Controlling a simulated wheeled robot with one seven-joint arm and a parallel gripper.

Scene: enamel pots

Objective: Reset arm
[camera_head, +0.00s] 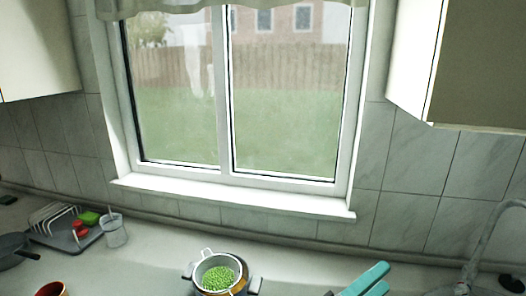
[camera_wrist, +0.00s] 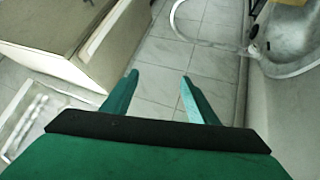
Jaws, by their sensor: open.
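My gripper (camera_head: 366,282) shows at the bottom edge of the head view, to the right of a pot with a strainer, apart from it. In the wrist view my gripper (camera_wrist: 158,88) has its two teal fingers spread, with only tiled surface seen between them. It is open and empty. The rest of my arm is mostly out of the head view.
A strainer of green peas (camera_head: 218,278) sits on a pot on the counter. A dish rack (camera_head: 55,222), a glass (camera_head: 114,232) and a dark pan (camera_head: 14,250) stand at left. A tap (camera_head: 484,245) is at right. Wall cabinets (camera_head: 470,60) hang above.

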